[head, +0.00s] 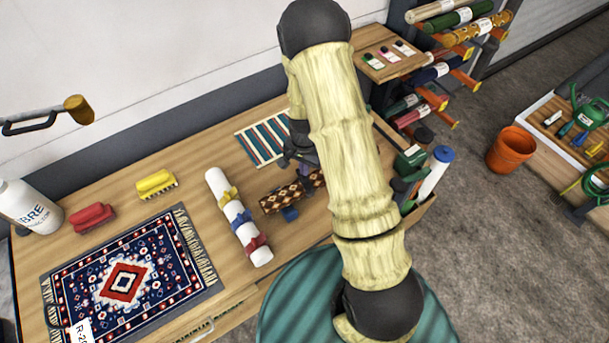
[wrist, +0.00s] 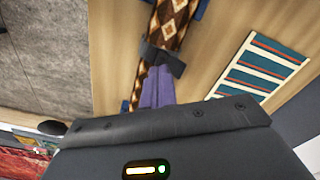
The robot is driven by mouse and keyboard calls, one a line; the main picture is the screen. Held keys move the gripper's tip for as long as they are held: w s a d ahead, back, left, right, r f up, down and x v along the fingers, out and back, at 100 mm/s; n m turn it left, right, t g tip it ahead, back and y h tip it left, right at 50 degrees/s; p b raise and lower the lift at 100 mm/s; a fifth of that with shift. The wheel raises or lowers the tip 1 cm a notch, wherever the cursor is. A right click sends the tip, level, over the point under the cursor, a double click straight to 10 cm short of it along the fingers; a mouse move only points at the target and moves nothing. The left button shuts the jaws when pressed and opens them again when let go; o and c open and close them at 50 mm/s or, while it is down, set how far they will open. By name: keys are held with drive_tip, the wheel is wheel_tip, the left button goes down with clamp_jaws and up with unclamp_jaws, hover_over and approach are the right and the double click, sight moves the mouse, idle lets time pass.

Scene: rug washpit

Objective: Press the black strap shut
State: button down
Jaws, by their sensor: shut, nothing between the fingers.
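A rolled rug with brown and cream diamonds (head: 282,198) lies on the wooden table in the head view. It also shows in the wrist view (wrist: 172,22), running up from my gripper. A dark band that looks like the black strap (wrist: 166,57) crosses the roll in the wrist view, with a flap sticking out to the right. I cannot tell whether it is fastened. My gripper (wrist: 157,75) has purple fingers, shut and empty, with their tips at or very near this band; contact is unclear. In the head view, my arm hides most of the strap and gripper.
A blue piece (head: 290,214) sits at the roll's near side. A white roll with coloured ties (head: 238,217) lies to its left. A striped mat (head: 264,138) lies behind. A patterned rug (head: 125,280) and red and yellow brushes (head: 155,184) are further left.

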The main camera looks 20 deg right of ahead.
drive_tip(key=shift+f+b, duration=0.4)
drive_tip(key=shift+f, duration=0.25)
drive_tip(key=shift+r, duration=0.1)
idle(0.4)
wheel_tip(320, 180, up, 8)
drive_tip(key=p, duration=0.5)
drive_tip(key=shift+p, duration=0.4)
idle(0.6)
drive_tip(key=s+r+n+t+b, duration=0.2)
drive_tip(key=s+r+n+b, duration=0.6)
drive_tip(key=s, duration=0.6)
wheel_tip(320, 180, up, 2)
drive_tip(key=shift+s+t+b, duration=0.2)
drive_tip(key=shift+t+b, duration=0.1)
drive_tip(key=shift+b, duration=0.4)
